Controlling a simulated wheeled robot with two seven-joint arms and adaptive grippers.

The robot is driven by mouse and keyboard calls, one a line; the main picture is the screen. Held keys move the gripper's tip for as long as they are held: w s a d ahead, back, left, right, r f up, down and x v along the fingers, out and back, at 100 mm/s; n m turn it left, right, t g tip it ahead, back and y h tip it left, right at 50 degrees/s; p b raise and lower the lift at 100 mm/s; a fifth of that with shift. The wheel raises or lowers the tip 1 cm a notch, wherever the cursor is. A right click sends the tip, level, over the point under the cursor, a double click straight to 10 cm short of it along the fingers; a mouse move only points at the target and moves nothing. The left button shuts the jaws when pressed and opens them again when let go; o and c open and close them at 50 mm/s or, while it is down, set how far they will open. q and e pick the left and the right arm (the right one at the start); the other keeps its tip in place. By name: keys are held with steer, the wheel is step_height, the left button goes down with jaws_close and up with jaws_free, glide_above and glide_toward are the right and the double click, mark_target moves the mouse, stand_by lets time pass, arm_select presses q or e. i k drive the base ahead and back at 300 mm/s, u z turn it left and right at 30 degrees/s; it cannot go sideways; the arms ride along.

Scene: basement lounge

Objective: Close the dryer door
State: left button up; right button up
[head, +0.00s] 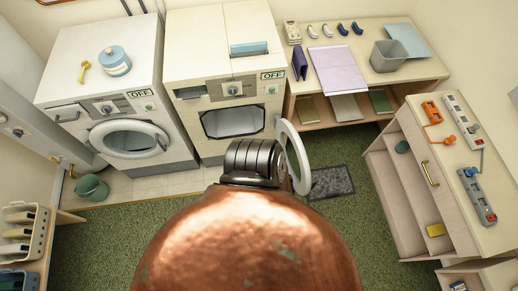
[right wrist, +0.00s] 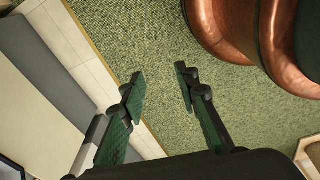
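The machine with the open door (head: 228,87) stands at the back middle, its opening dark and uncovered. Its round white door (head: 292,157) is swung out to the right of the opening and seen nearly edge-on; my own body hides part of its left side. The machine at left (head: 104,87) has its round door (head: 130,139) shut. Neither machine has a label telling which is the dryer; both show "OFF". My right gripper (right wrist: 160,75) is open and empty above the green carpet in the right wrist view. The door does not show there. My left gripper is not in view.
A grey mat (head: 331,182) lies on the carpet (head: 120,225) right of the open door. A low shelf (head: 400,77) stands at back right, a cabinet (head: 447,165) at right. A green bucket (head: 91,187) stands at left. My copper-coloured body fills the front middle.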

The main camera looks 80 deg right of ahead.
mark_target(282, 125)
steer(key=u, duration=0.35)
steer(key=k, duration=1.85)
steer(key=z, duration=3.95)
steer(key=i, duration=0.55)
steer(key=u, duration=2.1)
